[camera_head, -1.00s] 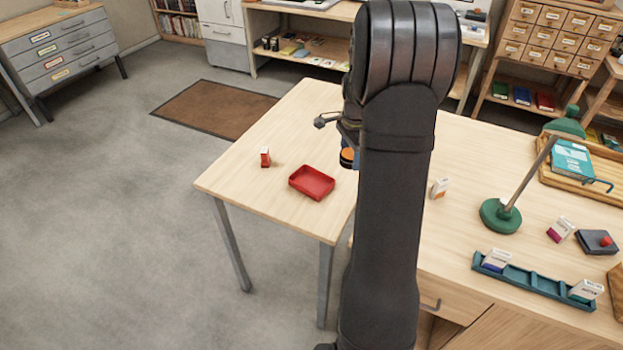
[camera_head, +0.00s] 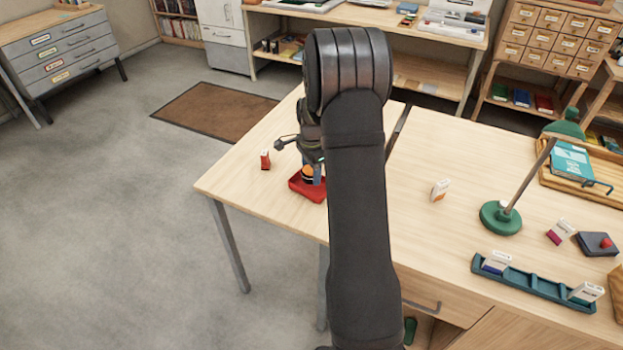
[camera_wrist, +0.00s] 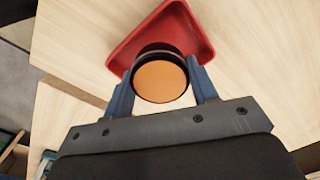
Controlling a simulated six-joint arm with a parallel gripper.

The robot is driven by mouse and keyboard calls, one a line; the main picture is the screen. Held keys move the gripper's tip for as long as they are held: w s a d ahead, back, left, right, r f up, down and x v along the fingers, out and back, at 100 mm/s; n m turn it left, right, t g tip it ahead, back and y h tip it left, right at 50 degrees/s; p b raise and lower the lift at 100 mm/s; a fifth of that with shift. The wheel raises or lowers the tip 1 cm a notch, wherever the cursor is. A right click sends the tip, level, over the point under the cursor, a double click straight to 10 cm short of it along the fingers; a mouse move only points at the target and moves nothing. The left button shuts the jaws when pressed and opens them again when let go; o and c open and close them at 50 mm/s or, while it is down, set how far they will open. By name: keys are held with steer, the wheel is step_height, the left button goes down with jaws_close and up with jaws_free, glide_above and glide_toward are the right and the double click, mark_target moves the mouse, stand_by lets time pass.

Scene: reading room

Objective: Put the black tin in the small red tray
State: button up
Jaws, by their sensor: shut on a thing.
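The black tin (camera_wrist: 161,81), with a flat orange top, is held between the two blue fingers of my gripper (camera_wrist: 162,88) in the wrist view. In the head view the tin (camera_head: 308,172) shows at the small red tray (camera_head: 301,189), partly hidden by my gripper (camera_head: 312,174). The tray also fills the area behind the tin in the wrist view (camera_wrist: 125,52). The tin overlaps the tray in both views. I cannot tell whether its base touches the tray floor. My arm hides the tray's right side in the head view.
A white-and-orange box (camera_head: 440,190), a green lamp (camera_head: 501,217) and a teal rack (camera_head: 533,281) are on the desk at right.

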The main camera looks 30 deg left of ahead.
mark_target(311, 179)
steer(key=shift+f, duration=1.75)
steer(key=shift+f, duration=0.15)
steer(key=o, duration=1)
step_height(311, 179, up, 12)
steer(key=shift+r, duration=0.2)
